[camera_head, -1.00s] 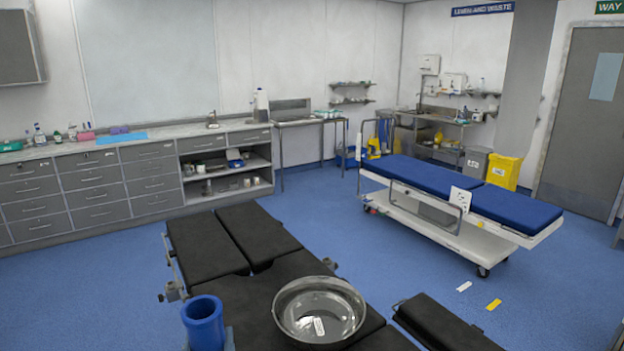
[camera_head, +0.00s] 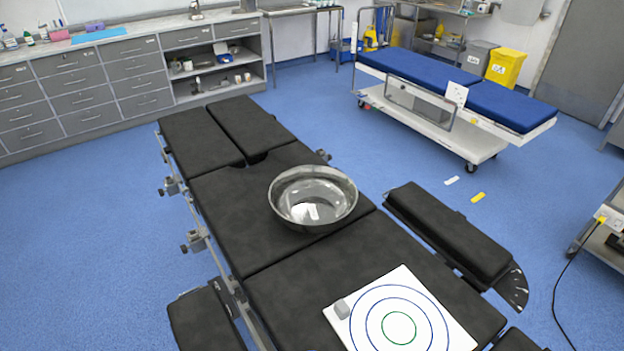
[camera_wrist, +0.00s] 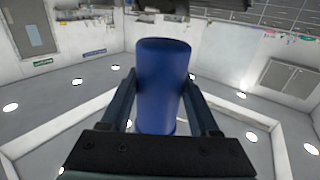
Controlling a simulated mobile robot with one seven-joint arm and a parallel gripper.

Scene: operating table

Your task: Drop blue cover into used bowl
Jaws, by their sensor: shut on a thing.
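The blue cover (camera_wrist: 162,65) is a plain blue cylinder in the middle of the wrist view. My gripper (camera_wrist: 159,88) is shut on it, with one dark finger on each side. The bowl (camera_head: 289,212) is a round, shiny metal bowl standing upright on the black operating table in the head view. A small pale patch like a label shows inside its bottom. How far the cover is from the bowl cannot be told.
The black padded operating table (camera_head: 235,205) has free room around the bowl. A white board with blue and green rings (camera_head: 455,337) lies nearer, with a small grey block (camera_head: 342,309) on it. A blue-topped trolley (camera_head: 430,75) and grey cabinets (camera_head: 100,90) stand behind.

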